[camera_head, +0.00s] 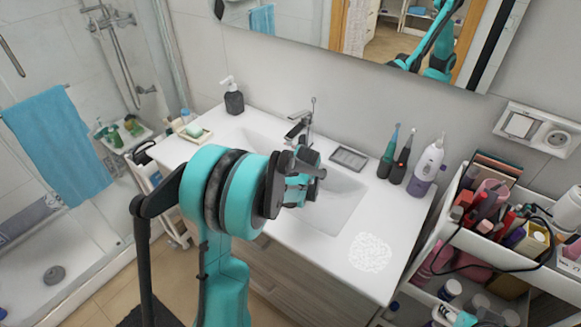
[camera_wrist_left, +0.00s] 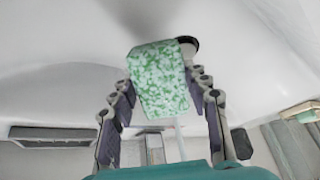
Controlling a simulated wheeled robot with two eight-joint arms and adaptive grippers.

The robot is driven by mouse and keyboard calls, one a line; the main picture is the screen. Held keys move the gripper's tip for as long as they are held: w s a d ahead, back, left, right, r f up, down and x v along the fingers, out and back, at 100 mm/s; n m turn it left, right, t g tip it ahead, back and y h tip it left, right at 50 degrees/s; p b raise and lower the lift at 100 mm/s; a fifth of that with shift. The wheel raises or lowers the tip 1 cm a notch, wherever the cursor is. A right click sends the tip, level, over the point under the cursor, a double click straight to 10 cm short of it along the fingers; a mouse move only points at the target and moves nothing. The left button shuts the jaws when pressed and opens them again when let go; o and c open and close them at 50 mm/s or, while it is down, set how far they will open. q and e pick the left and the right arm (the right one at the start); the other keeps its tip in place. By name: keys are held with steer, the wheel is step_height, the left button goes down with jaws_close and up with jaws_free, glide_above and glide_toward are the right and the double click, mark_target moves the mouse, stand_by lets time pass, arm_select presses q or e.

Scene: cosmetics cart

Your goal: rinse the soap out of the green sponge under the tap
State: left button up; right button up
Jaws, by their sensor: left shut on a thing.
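The green sponge (camera_wrist_left: 160,78), mottled with white foam, sits between the two fingers of my left gripper (camera_wrist_left: 163,84) in the left wrist view. The gripper is shut on it, over the white basin (camera_wrist_left: 70,65). The dark drain hole (camera_wrist_left: 188,44) shows just beyond the sponge. In the head view my left gripper (camera_head: 303,182) is over the basin, just in front of the chrome tap (camera_head: 300,125); the sponge is hidden there. A pale thin strip runs beside the tap in the wrist view; I cannot tell whether it is water. My right gripper is not in view.
A white foamy patch (camera_head: 370,252) lies on the counter right of the basin. A grey tray (camera_head: 348,158), two toothbrushes and a white-purple device (camera_head: 428,165) stand behind it. A soap dispenser (camera_head: 233,97) and soap dish (camera_head: 193,134) stand left. A crowded cart (camera_head: 480,235) is at right.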

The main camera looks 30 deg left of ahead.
arm_select(q)
steer(key=s+d+r+p, duration=0.3)
steer(key=r, duration=0.1)
steer(key=shift+s+d, duration=0.15)
steer(key=shift+s, duration=0.25)
steer(key=shift+r, duration=0.15)
stand_by(0.7)
